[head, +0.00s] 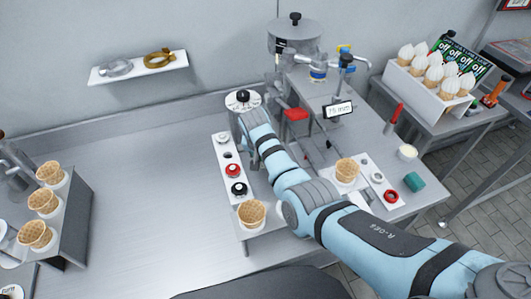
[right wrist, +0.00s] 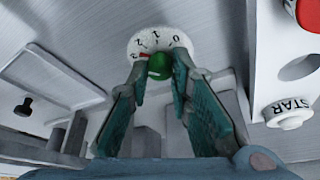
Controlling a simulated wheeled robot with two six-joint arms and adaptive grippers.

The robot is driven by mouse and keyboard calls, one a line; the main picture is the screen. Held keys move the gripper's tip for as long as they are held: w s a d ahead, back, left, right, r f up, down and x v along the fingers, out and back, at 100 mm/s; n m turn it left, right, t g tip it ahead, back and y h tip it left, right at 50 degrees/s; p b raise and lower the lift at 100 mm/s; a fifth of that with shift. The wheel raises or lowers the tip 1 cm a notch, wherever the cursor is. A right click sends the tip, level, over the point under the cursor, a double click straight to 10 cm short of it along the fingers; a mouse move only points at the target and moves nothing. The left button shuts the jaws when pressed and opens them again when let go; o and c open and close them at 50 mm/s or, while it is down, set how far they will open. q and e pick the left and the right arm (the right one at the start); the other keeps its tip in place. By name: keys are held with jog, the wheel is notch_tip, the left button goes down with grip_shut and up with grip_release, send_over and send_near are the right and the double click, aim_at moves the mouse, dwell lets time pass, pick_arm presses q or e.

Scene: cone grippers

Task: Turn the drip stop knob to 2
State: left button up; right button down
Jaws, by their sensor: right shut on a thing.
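The drip stop knob's white dial (head: 243,98) shows in the head view at the end of my right arm. In the right wrist view the numbered dial (right wrist: 165,38) sits at the top middle, with 0, 1 and 2 running right to left. My right gripper (right wrist: 160,78) is shut on the green knob, one teal-padded finger on each side. My left gripper is in neither view.
A panel with red and black buttons (head: 234,170) stands beside my right arm. A START button (right wrist: 288,113) shows at right in the wrist view. Waffle cones stand on both sides (head: 43,203), (head: 347,170).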

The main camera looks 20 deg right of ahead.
jog(key=shift+a+f+m+h+b, duration=0.1)
jog(key=shift+f+m+h+b, duration=0.15)
jog(key=shift+m+b, duration=0.45)
jog(key=m+g+h+b, duration=0.1)
jog(key=m+b, duration=0.1)
jog(key=b, duration=0.1)
jog(key=shift+m, duration=0.4)
jog(key=shift+a+r+m+b, duration=0.1)
jog(key=shift+r+m+b, duration=0.1)
jog(key=shift+m+b, duration=0.45)
jog(key=c, duration=1.5)
grip_release()
jog(key=shift+o, duration=0.2)
jog(key=shift+w, duration=0.1)
jog(key=v, duration=1.2)
jog(key=shift+w, duration=0.2)
jog(key=shift+a, duration=0.1)
